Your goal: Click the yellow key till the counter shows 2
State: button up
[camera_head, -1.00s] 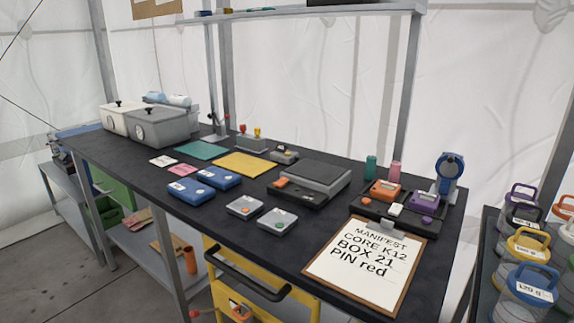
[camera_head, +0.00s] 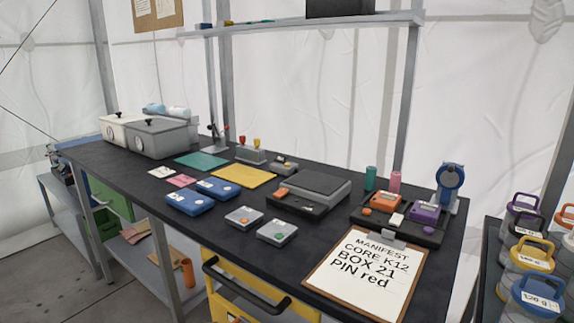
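A small grey device (camera_head: 285,163) with a small yellowish part on top sits on the black table behind the scale; I cannot tell whether that part is the yellow key. A grey block (camera_head: 250,154) beside it carries a red knob (camera_head: 241,140) and a yellow knob (camera_head: 257,143). Two small grey boxes stand near the front edge, one with an orange button (camera_head: 243,219) and one with a green button (camera_head: 277,235). No counter number is readable. My gripper is not in view.
A black scale (camera_head: 312,189) stands mid-table, with a clipboard (camera_head: 368,270) at front right and a console (camera_head: 398,218) with orange and purple units behind it. Blue boxes (camera_head: 189,202) and grey bins (camera_head: 156,138) are to the left. Lidded jars (camera_head: 537,293) stand far right.

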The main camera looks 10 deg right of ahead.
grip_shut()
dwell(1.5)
